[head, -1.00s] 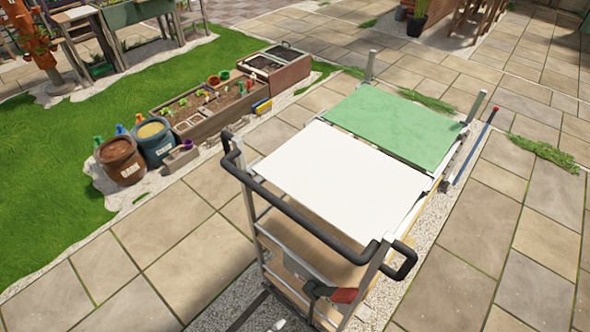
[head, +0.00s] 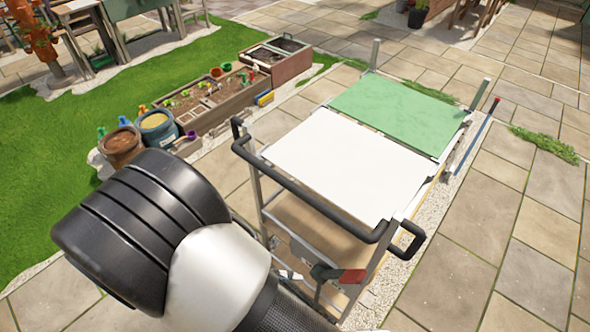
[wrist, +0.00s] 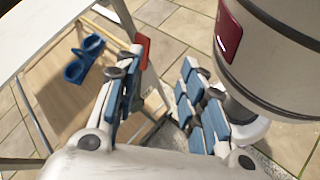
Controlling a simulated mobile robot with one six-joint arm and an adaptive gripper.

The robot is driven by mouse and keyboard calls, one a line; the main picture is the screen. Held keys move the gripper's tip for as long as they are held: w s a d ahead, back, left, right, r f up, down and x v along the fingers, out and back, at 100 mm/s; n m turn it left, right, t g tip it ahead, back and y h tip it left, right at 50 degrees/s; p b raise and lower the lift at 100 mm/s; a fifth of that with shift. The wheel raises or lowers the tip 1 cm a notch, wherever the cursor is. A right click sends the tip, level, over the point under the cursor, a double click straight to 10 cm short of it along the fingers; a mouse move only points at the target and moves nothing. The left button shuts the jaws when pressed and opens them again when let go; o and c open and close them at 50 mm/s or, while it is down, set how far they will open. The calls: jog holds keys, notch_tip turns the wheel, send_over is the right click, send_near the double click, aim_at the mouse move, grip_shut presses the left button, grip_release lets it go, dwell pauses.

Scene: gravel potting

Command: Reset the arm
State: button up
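My gripper (wrist: 166,100) shows in the wrist view with its blue-padded fingers spread apart. It is open, with nothing held between the fingers. It hangs beside the end of the trolley (head: 345,165), whose wooden lower shelf (wrist: 60,92) shows at the left in the wrist view. In the head view my black and white arm fills the lower left, in front of the paving and near the trolley's handle end. The gripper itself is out of the head view.
The trolley carries a white top (head: 335,165) and a green top (head: 400,115), both bare. A black handle rail (head: 310,202) rims its near end. A blue item (wrist: 82,60) shows by the lower shelf. Pots and planter boxes (head: 205,107) stand left.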

jog(key=s+d+r+m+t+y, duration=0.1)
jog(key=d+r+m+y, duration=0.4)
jog(key=r, duration=0.6)
jog(key=s+d+r+m+t+y, duration=0.1)
jog(key=d+r+m+t+y, duration=0.1)
jog(key=d+r+m+y, duration=0.4)
jog(key=shift+d+r+m+y+b, duration=0.3)
jog(key=shift+d+r+m, duration=1.4)
jog(key=shift+d+r, duration=1.15)
jog(key=shift+a+r, duration=0.1)
jog(key=shift+a, duration=0.05)
